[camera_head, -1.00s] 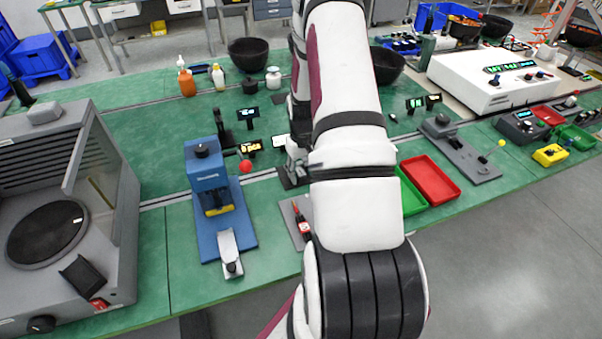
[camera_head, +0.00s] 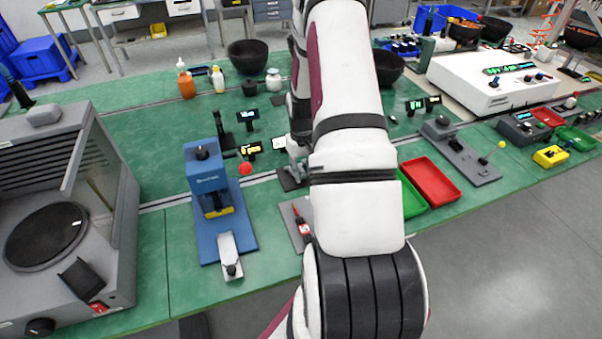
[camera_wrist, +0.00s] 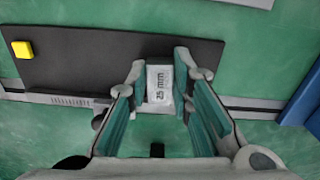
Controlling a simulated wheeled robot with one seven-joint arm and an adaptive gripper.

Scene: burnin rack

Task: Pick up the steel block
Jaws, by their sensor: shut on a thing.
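The steel block (camera_wrist: 160,92), a small silver-grey piece marked "25 mm", sits between my fingertips in the wrist view. My gripper (camera_wrist: 160,76) is shut on it, with one finger on its left side and one on its right. The block shows over the near edge of a dark plate (camera_wrist: 90,58); I cannot tell whether it is clear of the surface. In the head view my arm hides the block and most of the gripper.
A yellow block (camera_wrist: 22,50) lies on the dark plate's left end. In the head view a blue press (camera_head: 208,180) stands left of my arm, and red (camera_head: 431,180) and green (camera_head: 412,200) trays lie right. A grey machine (camera_head: 110,190) fills the left.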

